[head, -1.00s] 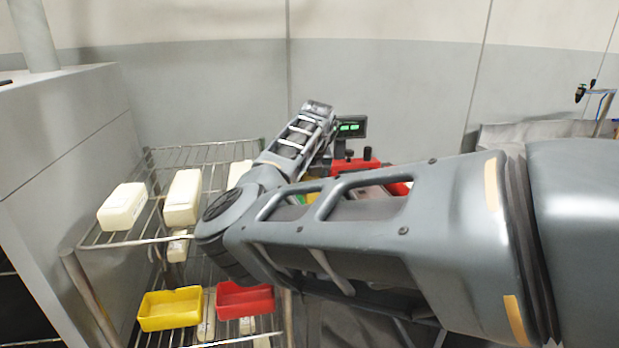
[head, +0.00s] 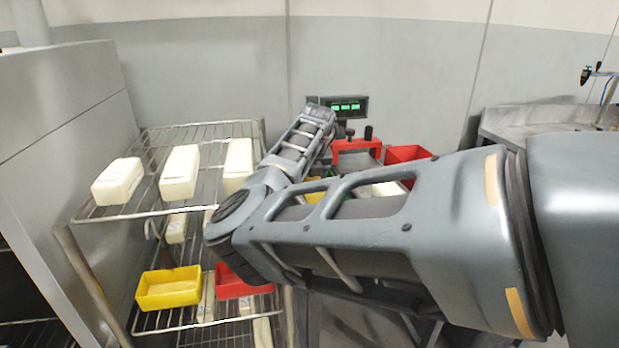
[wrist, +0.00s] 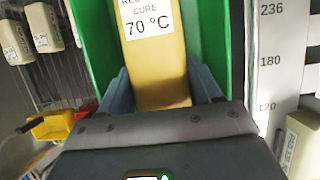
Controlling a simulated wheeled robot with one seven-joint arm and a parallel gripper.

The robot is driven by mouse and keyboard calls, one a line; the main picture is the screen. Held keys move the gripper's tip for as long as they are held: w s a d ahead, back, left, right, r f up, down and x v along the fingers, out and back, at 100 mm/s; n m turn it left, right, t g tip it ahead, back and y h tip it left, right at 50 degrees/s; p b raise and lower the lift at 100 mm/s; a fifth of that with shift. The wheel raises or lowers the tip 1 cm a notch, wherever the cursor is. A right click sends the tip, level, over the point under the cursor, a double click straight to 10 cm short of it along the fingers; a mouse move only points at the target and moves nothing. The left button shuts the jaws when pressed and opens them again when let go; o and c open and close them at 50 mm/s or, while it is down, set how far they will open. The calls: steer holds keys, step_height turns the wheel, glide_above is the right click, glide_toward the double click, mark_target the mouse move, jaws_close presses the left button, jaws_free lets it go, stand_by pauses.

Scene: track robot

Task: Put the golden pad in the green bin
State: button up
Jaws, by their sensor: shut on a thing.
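In the wrist view the golden pad (wrist: 160,75) stands between the fingers of my gripper (wrist: 163,92), which is shut on it. A white label on the pad reads "CURE 70 °C". The green bin (wrist: 97,45) shows behind the pad and on both sides of it. I cannot tell whether the pad is inside the bin or above it. In the head view my arm hides the gripper, the pad and the bin.
A wire rack (head: 205,133) at left holds several cream blocks (head: 179,172), a yellow bin (head: 168,289) and a red bin (head: 232,284). A numbered white scale (wrist: 282,60) is right of the green bin.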

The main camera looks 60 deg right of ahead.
steer(key=o, duration=1.1)
steer(key=shift+r, duration=0.1)
steer(key=v, duration=0.7)
steer(key=shift+s+a+r, duration=0.15)
steer(key=shift+r, duration=0.15)
